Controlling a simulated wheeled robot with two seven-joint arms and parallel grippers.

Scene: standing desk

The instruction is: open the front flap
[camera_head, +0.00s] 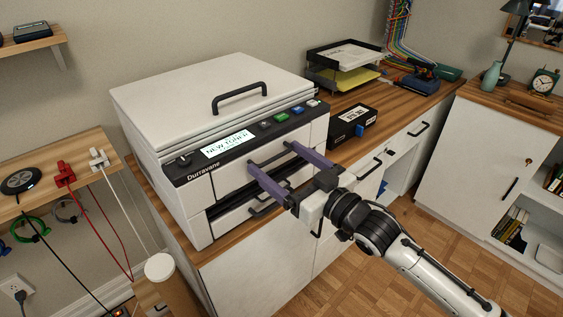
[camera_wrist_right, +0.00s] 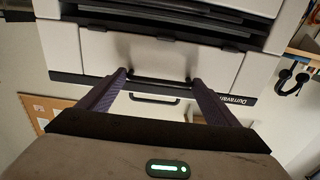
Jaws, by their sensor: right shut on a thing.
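The white printer labelled Durravane (camera_head: 205,82) stands on the wooden counter. Its front flap (camera_head: 222,187) is the white panel under the dark control strip, and it looks upright and closed. The flap also shows upside down in the wrist view (camera_wrist_right: 222,62). My right gripper (camera_head: 272,157) reaches the flap from the front right. Its two purple fingers lie at the two ends of the flap's black bar handle (camera_wrist_right: 160,80) and are shut on it. The fingers and hand cover part of the flap and the slot below it. My left gripper is out of view.
A lower drawer with its own black handle (camera_head: 268,206) sits below the dark slot. A black box (camera_head: 352,125) and paper trays (camera_head: 345,65) stand on the counter to the right. Cables hang beside a shelf (camera_head: 65,150) at the left. The floor in front is clear.

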